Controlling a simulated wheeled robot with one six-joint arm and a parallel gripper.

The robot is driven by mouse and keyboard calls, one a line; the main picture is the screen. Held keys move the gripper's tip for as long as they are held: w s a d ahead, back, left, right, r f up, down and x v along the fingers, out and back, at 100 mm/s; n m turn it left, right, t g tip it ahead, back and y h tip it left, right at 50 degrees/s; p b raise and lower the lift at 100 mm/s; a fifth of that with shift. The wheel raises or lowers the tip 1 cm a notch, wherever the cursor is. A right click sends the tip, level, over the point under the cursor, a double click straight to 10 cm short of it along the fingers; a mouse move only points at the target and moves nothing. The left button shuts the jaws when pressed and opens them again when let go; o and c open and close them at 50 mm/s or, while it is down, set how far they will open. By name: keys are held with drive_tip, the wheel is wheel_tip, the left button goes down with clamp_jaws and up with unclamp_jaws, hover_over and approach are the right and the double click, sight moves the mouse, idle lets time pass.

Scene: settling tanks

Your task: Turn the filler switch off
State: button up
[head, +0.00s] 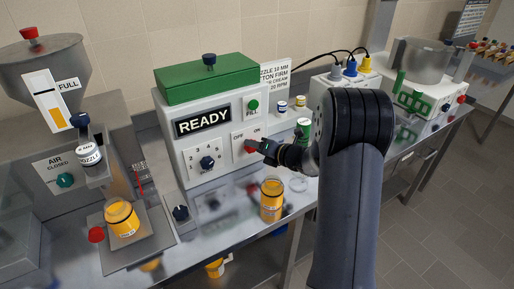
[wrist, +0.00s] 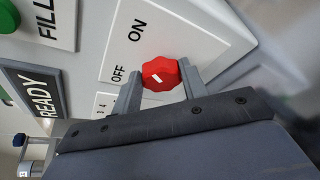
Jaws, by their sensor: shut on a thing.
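The filler switch is a red lobed knob (wrist: 160,73) on a white plate (wrist: 190,45) lettered OFF and ON. It also shows in the head view as a bit of red (head: 250,146) on the front of the white filler box (head: 184,150). My gripper (wrist: 160,80) has one finger on each side of the knob and is shut on it; in the head view my gripper (head: 257,146) reaches the plate from the right. A short white mark shows on the knob's face; I cannot tell for sure which word it points to. The box's display (head: 203,122) reads READY.
A green FILL button (head: 253,105) sits above the switch, and a numbered dial (head: 207,163) is to its left. An orange jar (head: 271,200) stands on the bench below. Another jar (head: 121,218) is under the hopper (head: 45,72) nozzle.

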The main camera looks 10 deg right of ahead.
drive_tip(key=shift+s+a+n+t+h+b, duration=0.1)
drive_tip(key=shift+a+n+t+h+b, duration=0.15)
drive_tip(key=shift+n+h+b, duration=1.75)
drive_tip(key=shift+s+a+n+t+b, duration=0.15)
drive_tip(key=shift+n+b, duration=0.9)
drive_tip(key=shift+b, duration=2.3)
drive_tip(key=shift+a+n+t+h+b, duration=0.3)
drive_tip(key=shift+n+h+b, duration=1)
drive_tip(key=shift+b, duration=1.4)
drive_tip(key=shift+r+n+y, duration=0.1)
drive_tip(key=shift+n+y, duration=0.2)
drive_tip(key=shift+n, duration=0.05)
drive_tip(key=o, duration=1)
drive_tip(key=shift+p+v, duration=1)
drive_tip(key=shift+v, duration=4.4)
